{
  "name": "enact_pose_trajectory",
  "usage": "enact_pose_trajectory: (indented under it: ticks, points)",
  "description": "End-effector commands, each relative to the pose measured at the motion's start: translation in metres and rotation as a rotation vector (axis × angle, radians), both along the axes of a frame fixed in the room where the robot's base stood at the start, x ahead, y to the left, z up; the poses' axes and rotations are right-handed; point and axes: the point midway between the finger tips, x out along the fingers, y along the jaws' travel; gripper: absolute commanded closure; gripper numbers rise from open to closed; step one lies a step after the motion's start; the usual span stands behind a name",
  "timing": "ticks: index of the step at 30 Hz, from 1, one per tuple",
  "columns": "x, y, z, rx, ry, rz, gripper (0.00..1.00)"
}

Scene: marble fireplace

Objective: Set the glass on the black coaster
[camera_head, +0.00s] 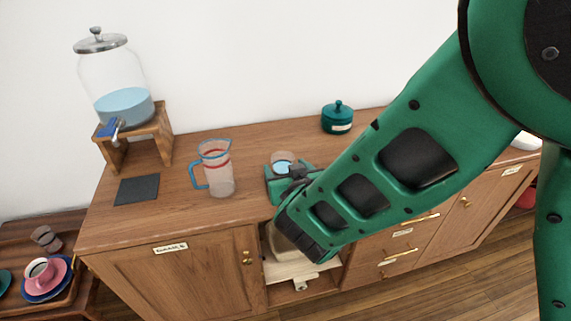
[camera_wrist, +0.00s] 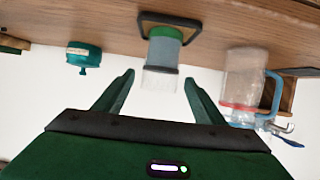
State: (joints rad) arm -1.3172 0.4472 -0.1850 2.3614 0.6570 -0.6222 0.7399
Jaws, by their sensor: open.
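The glass (camera_head: 283,158) stands on the wooden counter right of the pitcher, partly hidden by my gripper. It is clear with light blue liquid and also shows, inverted, in the wrist view (camera_wrist: 164,52), with green at its base. My gripper (camera_wrist: 159,77) is open, with its fingertips on either side of the glass in that view. Whether they touch it I cannot tell. In the head view my gripper (camera_head: 285,176) is at the glass. The black coaster (camera_head: 137,189) lies bare at the counter's left, in front of the dispenser stand.
A pitcher (camera_head: 216,168) with a blue handle stands between the glass and the coaster. A water dispenser (camera_head: 122,92) on a wooden stand (camera_head: 158,131) is behind the coaster. A teal lidded pot (camera_head: 337,118) stands at the back right. A dark-edged shape (camera_wrist: 171,18) shows around the glass base.

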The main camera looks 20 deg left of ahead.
Motion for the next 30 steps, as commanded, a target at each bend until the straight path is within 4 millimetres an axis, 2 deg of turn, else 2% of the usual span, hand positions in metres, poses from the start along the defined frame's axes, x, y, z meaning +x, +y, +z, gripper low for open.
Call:
enact_pose_trajectory:
  ticks: [6, 15, 26, 29, 30]
  points:
    - [-0.036, -0.021, 0.017, 0.000, 0.000, 0.003, 0.36]
    - [-0.063, -0.038, 0.031, 0.000, -0.001, 0.001, 0.36]
    - [-0.062, -0.043, 0.032, -0.002, 0.001, -0.010, 0.36]
    - [-0.046, -0.064, 0.033, -0.016, 0.016, -0.065, 0.36]
    - [-0.036, -0.078, 0.033, -0.026, 0.028, -0.102, 0.36]
